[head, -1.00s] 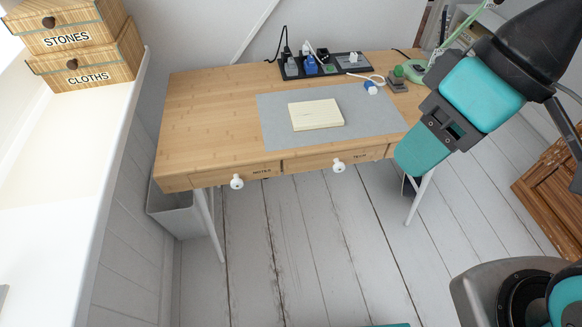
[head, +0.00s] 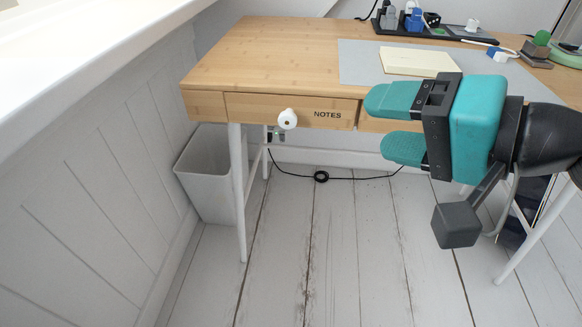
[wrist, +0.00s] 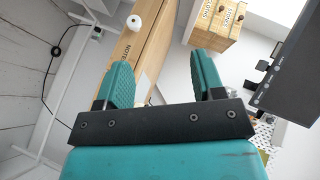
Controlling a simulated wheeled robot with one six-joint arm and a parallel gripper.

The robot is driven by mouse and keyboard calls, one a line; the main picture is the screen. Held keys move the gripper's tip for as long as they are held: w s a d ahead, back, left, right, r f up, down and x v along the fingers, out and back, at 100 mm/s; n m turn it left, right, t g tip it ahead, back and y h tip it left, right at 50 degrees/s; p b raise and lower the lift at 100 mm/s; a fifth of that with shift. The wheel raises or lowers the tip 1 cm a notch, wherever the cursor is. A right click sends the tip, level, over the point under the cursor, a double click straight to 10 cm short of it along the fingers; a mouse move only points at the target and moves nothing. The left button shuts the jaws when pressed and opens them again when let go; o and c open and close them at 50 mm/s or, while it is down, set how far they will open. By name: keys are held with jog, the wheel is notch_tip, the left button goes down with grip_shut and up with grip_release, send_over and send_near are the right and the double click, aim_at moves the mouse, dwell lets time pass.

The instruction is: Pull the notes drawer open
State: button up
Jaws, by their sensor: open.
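The notes drawer (head: 245,107) is in the front of the wooden desk, its face flush with the frame and marked NOTES. Its round white knob (head: 288,119) stands out left of the label. My gripper (head: 386,126) is open and empty, right of the knob in the head view, with its fingers pointing left towards it. They are apart from the knob. In the wrist view the knob (wrist: 134,22) lies beyond the left finger, and the label is partly covered by that finger. My gripper (wrist: 163,75) has nothing between its fingers there. It hides part of the neighbouring drawer in the head view.
A notepad (head: 418,62) lies on a grey mat (head: 360,62). A power strip (head: 440,34) with plugs is at the back. A white bin (head: 208,175) stands below left, by the panelled wall. Wooden boxes (wrist: 218,20) show in the wrist view. Floor before the drawer is clear.

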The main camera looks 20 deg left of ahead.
jog(key=w+a+f+m+t+y+b, duration=0.1)
jog(key=w+f+m+t+b, duration=0.15)
jog(key=f+b, duration=0.35)
jog(key=w+a+f+m+t+y+b, duration=0.1)
jog(key=f+m+t+b, duration=0.1)
jog(key=f+m+b, duration=0.3)
jog(key=p, duration=1.3)
send_near(290, 123)
jog(key=shift+n, duration=0.45)
jog(key=x, duration=0.8)
jog(key=shift+r, duration=0.3)
jog(key=shift+w+a+f+p, duration=0.15)
jog(key=shift+w+a+p, duration=0.1)
jog(key=shift+a+p, duration=0.2)
jog(key=shift+w+a+f+p, duration=0.15)
jog(key=shift+w+a+p, duration=0.15)
jog(key=shift+a, duration=0.1)
grip_shut()
